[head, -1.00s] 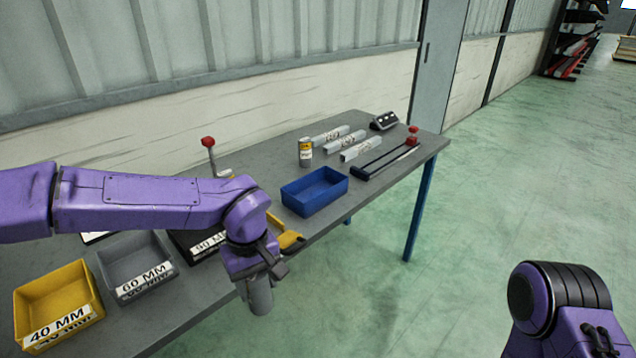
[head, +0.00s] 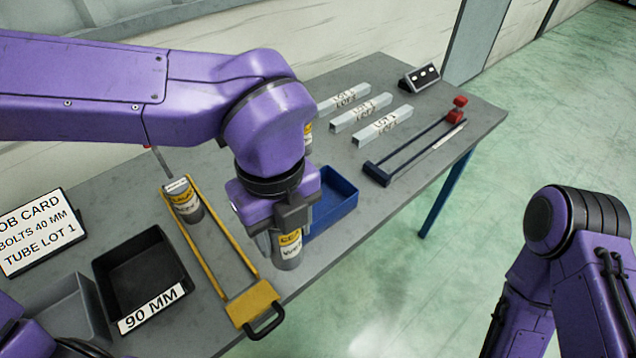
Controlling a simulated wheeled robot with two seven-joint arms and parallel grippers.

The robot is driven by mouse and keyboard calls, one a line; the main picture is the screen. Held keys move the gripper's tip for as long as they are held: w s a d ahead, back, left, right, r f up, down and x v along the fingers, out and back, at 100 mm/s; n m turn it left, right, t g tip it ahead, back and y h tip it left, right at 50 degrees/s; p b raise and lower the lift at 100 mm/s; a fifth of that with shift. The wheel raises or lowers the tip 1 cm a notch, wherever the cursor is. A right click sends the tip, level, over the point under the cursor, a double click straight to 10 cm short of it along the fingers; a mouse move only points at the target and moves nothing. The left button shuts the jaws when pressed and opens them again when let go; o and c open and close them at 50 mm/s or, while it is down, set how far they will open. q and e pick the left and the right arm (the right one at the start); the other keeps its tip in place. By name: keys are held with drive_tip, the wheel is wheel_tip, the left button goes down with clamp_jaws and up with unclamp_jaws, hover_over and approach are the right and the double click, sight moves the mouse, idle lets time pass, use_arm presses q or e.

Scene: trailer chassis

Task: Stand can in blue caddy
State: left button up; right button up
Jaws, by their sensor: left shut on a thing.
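My left gripper (head: 280,218) is shut on a grey can (head: 287,250) with a yellow and white label. The can hangs about upright, in front of the left end of the open blue bin (head: 340,205); its height above the table is hard to tell. My wrist hides part of the bin, and the part of its inside that shows looks empty. A long dark-blue frame (head: 377,173) with two rails and a red knob lies farther right and holds no can. My right arm shows at the right; its gripper is out of view.
A second can (head: 186,205) stands between the rails of a yellow frame (head: 252,304). Another can (head: 308,138) is mostly hidden behind my wrist. A black 90 MM bin (head: 140,270), a job card (head: 40,232), grey tubes (head: 382,126) and a switch box (head: 420,78) occupy the table.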

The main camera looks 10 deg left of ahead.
use_arm(q)
drive_tip(key=shift+w+r+n, duration=0.1)
drive_tip(key=shift+w+n, duration=0.1)
drive_tip(key=shift+n, duration=0.3)
drive_tip(key=shift+w+a+p, duration=0.1)
drive_tip(key=shift+w+p, duration=0.2)
drive_tip(key=shift+w, duration=0.05)
drive_tip(key=w+a+f+p, duration=0.1)
drive_tip(key=w+f, duration=0.3)
drive_tip(key=w+a+f+p, duration=0.1)
drive_tip(key=w+f+p, duration=0.1)
drive_tip(key=w+f, duration=0.2)
drive_tip(key=w+a+f+p, duration=0.1)
drive_tip(key=w+f+p, duration=0.1)
drive_tip(key=w+f, duration=0.2)
drive_tip(key=shift+a+f, duration=0.2)
drive_tip(key=shift+f, duration=0.4)
drive_tip(key=o, duration=0.9)
use_arm(e)
drive_tip(key=r, duration=0.5)
drive_tip(key=shift+w+r, duration=0.2)
drive_tip(key=shift+r, duration=0.1)
use_arm(q)
drive_tip(key=shift+o, duration=0.2)
